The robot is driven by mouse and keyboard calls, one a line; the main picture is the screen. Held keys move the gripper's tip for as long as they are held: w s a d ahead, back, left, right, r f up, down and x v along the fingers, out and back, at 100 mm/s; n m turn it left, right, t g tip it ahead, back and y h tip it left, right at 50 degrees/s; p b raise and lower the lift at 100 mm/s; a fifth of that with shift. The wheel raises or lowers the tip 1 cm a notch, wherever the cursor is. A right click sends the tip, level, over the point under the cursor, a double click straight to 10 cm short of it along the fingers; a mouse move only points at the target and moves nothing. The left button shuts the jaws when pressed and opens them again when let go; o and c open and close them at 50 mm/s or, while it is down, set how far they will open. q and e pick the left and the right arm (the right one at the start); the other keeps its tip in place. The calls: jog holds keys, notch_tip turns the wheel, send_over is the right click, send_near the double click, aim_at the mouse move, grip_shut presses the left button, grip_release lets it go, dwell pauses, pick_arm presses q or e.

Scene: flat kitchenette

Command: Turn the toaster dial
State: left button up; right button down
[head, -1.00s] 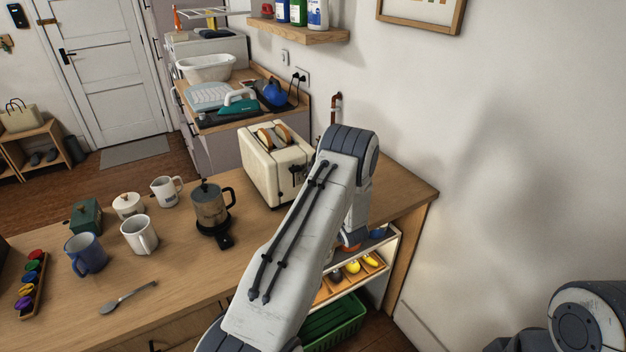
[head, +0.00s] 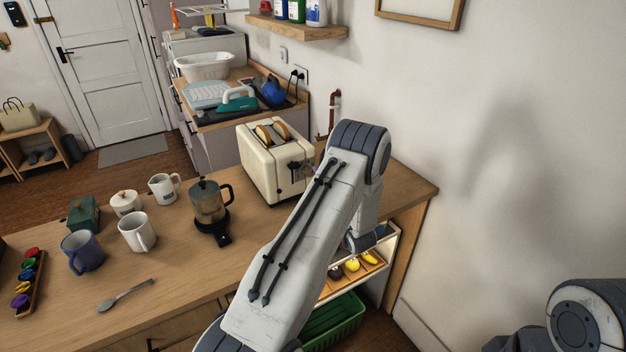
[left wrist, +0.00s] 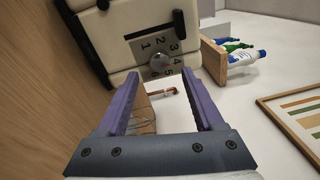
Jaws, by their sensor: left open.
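The cream toaster (head: 265,170) stands on the wooden counter with two slices of bread in its slots. In the left wrist view its control face (left wrist: 125,25) is tilted and close. The grey round dial (left wrist: 160,62) sits on a panel with printed numbers, below a dark lever slot. My left gripper (left wrist: 161,75) is open, with one purple finger on either side of the dial in the picture. I cannot tell whether the fingertips touch it. My right gripper is out of view.
A coffee pot (head: 208,201), a white mug (head: 137,232), a blue mug (head: 82,251) and a spoon (head: 125,296) are on the counter left of the toaster. The wall is close on the right. A lit shelf (head: 384,262) and green crate (head: 337,320) are below.

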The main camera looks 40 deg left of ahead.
pick_arm(q)
jog(key=b+v, duration=0.1)
jog(key=v, duration=0.6)
jog(key=shift+d, duration=0.1)
